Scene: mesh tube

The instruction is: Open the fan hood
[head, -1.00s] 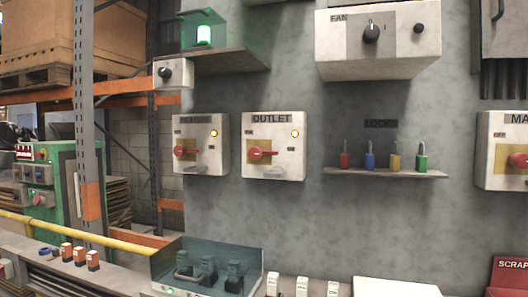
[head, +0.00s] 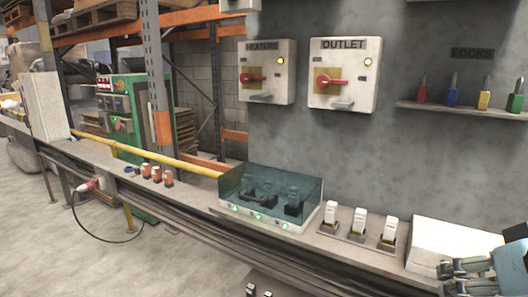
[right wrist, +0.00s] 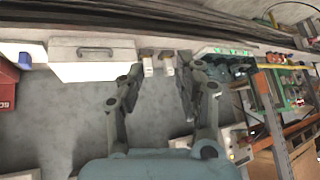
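No label reading FAN shows now, so I cannot tell for sure which part is the fan hood. A see-through teal hood (head: 262,187) stands on the bench over dark switches and looks closed. It also shows in the right wrist view (right wrist: 232,62), whose picture is upside down. My right gripper (head: 452,269) is at the bottom right of the head view, in front of a white box (head: 465,238) and right of the hood. In the wrist view my right gripper (right wrist: 158,85) has its fingers spread with nothing held. My left gripper is not in view.
White switches (head: 359,222) stand between the hood and the white box. HEATERS (head: 267,71) and OUTLET (head: 343,75) boxes hang on the wall. A shelf (head: 460,108) holds coloured locks. A yellow pipe (head: 150,155) runs along the bench. A red box (right wrist: 8,85) shows in the wrist view.

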